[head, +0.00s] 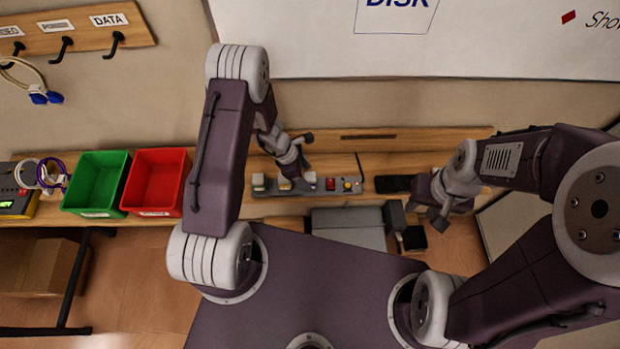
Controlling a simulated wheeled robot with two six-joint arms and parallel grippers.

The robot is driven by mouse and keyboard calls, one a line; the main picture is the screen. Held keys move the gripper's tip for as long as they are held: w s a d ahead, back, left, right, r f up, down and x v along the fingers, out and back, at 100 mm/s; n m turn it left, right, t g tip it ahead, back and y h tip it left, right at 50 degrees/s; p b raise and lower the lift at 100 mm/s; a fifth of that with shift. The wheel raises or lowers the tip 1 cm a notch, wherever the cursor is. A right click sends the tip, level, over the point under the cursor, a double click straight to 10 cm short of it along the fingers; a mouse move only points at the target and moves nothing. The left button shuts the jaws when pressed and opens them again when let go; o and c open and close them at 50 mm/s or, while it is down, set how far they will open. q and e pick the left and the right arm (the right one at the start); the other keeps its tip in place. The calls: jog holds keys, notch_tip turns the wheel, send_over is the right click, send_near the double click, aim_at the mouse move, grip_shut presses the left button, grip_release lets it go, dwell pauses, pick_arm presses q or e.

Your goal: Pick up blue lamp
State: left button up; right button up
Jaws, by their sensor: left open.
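I cannot make out a blue lamp in the head view. A grey panel strip (385,186) lies on the wooden shelf, bearing several small pale caps (258,181), a red switch (330,183) and a yellow-ringed red button (348,185). My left gripper (296,158) is open just above the panel's left half and hides part of it; I see nothing held in it. My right gripper (430,212) hangs further right, beside a black block; its jaws are too small and dark to judge.
A green bin (95,182) and a red bin (155,180) stand left of my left arm. A yellow device (15,204) and coiled cables (52,172) lie at the far left. A grey box (348,226) sits below the panel. A hook rail (75,28) is on the wall.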

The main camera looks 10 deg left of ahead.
aim_at(308, 176)
pick_arm(q)
jog(key=x, duration=0.2)
jog(key=shift+d+f, duration=0.2)
jog(key=shift+f, duration=0.2)
jog(key=shift+d+f, duration=0.1)
jog(key=shift+f, duration=0.25)
jog(key=shift+w+f, duration=0.1)
jog(key=shift+w, duration=0.05)
grip_shut()
jog(key=shift+r, duration=0.5)
notch_tip(308, 176, up, 3)
jog(key=shift+f, duration=0.1)
jog(key=s+d+r, duration=0.2)
jog(key=d+r, duration=0.5)
jog(key=d, duration=0.4)
jog(key=shift+d+r+b, duration=0.15)
jog(key=shift+d+b, duration=0.15)
jog(key=shift+b, duration=0.1)
